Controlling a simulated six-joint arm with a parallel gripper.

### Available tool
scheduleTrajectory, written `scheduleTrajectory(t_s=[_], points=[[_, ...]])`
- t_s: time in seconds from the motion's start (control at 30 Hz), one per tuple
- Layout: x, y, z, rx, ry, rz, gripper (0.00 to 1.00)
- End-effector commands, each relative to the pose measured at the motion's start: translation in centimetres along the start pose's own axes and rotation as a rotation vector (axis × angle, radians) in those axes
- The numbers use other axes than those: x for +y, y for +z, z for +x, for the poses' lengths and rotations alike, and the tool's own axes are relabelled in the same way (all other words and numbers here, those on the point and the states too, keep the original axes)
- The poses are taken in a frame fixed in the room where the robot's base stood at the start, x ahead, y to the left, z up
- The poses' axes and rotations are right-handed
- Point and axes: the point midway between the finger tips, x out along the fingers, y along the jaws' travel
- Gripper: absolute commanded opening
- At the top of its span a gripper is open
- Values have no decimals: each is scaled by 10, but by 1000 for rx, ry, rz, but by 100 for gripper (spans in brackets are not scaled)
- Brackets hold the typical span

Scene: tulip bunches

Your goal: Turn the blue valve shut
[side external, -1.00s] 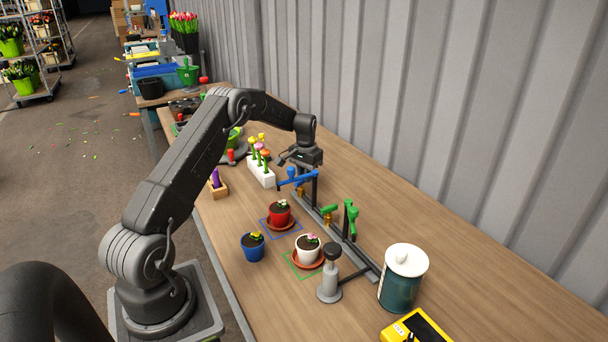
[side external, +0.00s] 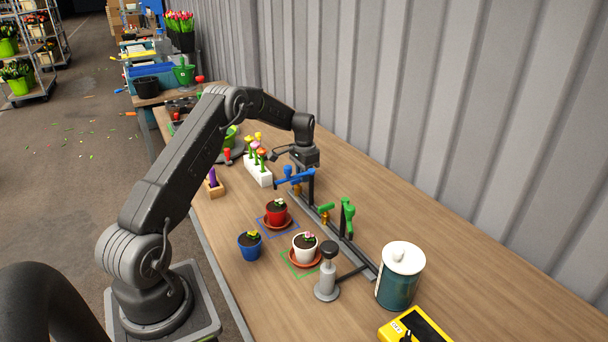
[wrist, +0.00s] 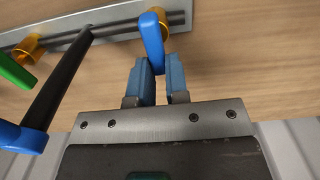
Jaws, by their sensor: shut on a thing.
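The blue valve handle (side external: 293,179) is on a low rail at the middle of the bench, beside a dark post. In the wrist view the blue lever (wrist: 151,38) sits over a brass fitting (wrist: 161,14), with its near end between my fingers. My gripper (wrist: 159,82) is shut on that end. In the side view my gripper (side external: 291,165) comes down from above at the blue valve, and its fingertips are hard to make out. A second blue part (wrist: 20,139) shows by the dark post in the wrist view.
A green valve (side external: 326,208) and a green part on a post (side external: 347,214) stand along the same rail (side external: 358,256). Potted plants, including a red pot (side external: 277,218), stand in front. A white flower holder (side external: 258,175) is to the left. Bench behind the rail is clear.

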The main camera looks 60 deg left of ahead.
Motion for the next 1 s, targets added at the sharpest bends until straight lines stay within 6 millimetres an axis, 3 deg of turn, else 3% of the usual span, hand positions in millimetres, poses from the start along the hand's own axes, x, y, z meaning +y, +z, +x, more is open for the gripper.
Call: scheduleTrajectory(t_s=[0.13,0.17,0.4,0.77,1.0], points=[[0,1,0,-3,1,-1,0],[0,1,0,-3,1,-1,18],[0,0,0,-1,1,-2,40],[0,0,-9,2,-1,-2,40],[-1,-1,-55,4,-3,-2,40]])
